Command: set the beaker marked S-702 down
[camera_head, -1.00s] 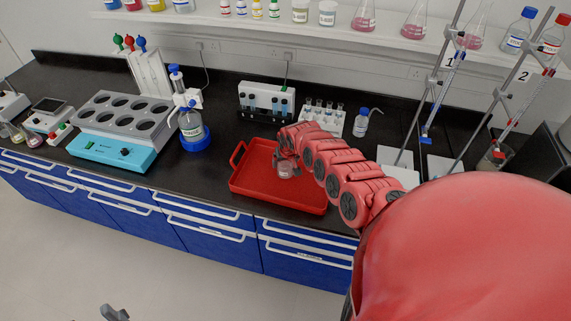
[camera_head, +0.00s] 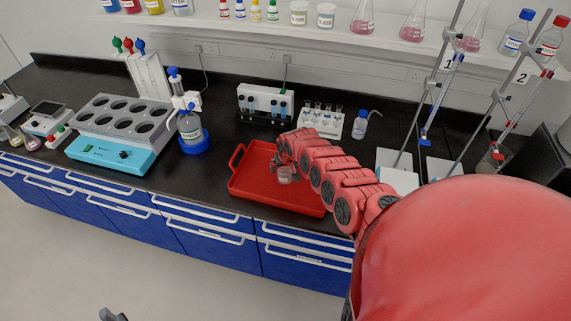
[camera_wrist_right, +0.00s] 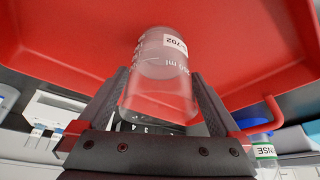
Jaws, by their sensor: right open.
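The clear glass beaker (camera_head: 285,175) marked 702 stands in the red tray (camera_head: 250,187) on the black bench. In the right wrist view the beaker (camera_wrist_right: 160,85) is between the two dark fingers of my right gripper (camera_wrist_right: 160,100), its label near the rim. The fingers are spread, with the beaker between them; whether either one still touches the glass I cannot tell. In the head view my right gripper (camera_head: 280,165) is low over the tray and partly hides the beaker. A grey piece at the bottom left edge seems to be my left gripper (camera_head: 112,315), mostly cut off.
A blue-grey heating block (camera_head: 120,130) and a bottle with a blue base (camera_head: 190,130) stand left of the tray. A white test tube rack (camera_head: 320,120) and a small wash bottle (camera_head: 360,125) are behind it. Burette stands (camera_head: 430,100) are at the right.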

